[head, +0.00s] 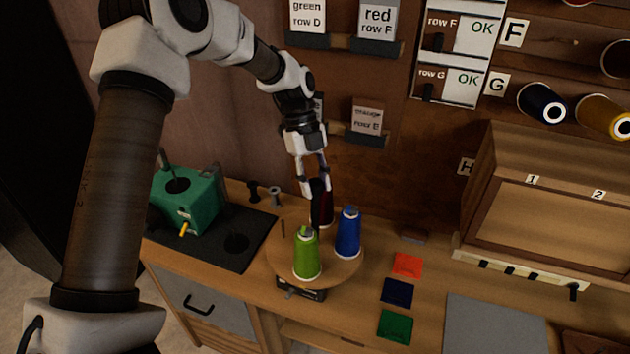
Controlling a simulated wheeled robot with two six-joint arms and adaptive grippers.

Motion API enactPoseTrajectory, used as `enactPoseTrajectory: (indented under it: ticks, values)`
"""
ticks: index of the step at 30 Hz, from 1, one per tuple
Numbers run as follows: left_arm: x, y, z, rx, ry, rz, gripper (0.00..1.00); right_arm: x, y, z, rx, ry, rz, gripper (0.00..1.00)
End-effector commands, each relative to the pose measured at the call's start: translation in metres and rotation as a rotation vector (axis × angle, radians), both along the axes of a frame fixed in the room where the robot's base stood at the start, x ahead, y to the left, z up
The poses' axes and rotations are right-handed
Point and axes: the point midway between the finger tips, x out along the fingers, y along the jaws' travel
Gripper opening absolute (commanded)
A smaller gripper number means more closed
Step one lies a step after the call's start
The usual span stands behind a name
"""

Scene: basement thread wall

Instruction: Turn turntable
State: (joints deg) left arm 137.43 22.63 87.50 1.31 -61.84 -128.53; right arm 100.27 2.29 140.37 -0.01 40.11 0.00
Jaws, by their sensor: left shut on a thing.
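The turntable (334,274) is a round wooden disc on a small dark base, standing on the bench. A green thread cone (307,256) stands upright at its front left, and a blue thread cone (348,234) at its right. A dark red, nearly black cone (323,210) stands at its back. My left gripper (316,187) reaches down from above and is shut on the top of this dark red cone. The fingers partly hide the cone. I cannot tell whether its foot touches the disc. My right gripper is not in view.
A green machine (188,200) stands on a dark mat (212,243) at left. Orange (407,264), navy (397,291) and green (394,326) squares lie right of the turntable, beside a grey plate (495,325). A wooden cabinet (545,215) and thread wall stand behind.

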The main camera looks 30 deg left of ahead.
Motion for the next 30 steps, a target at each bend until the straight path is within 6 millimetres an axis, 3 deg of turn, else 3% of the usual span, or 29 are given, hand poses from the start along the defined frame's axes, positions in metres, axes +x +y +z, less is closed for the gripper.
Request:
enactPoseTrajectory:
  ticks: [12, 29, 30]
  values:
    - [-0.0001, 0.0001, -0.0006, 0.000, 0.001, -0.113, 0.00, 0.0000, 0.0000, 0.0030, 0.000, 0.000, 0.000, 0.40]
    - [0.0000, 0.0002, -0.0006, 0.000, 0.000, -0.130, 0.00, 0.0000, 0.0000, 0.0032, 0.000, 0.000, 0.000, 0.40]
    - [0.0000, 0.0002, -0.0006, 0.001, 0.000, -0.130, 0.49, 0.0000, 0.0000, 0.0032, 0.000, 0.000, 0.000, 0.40]
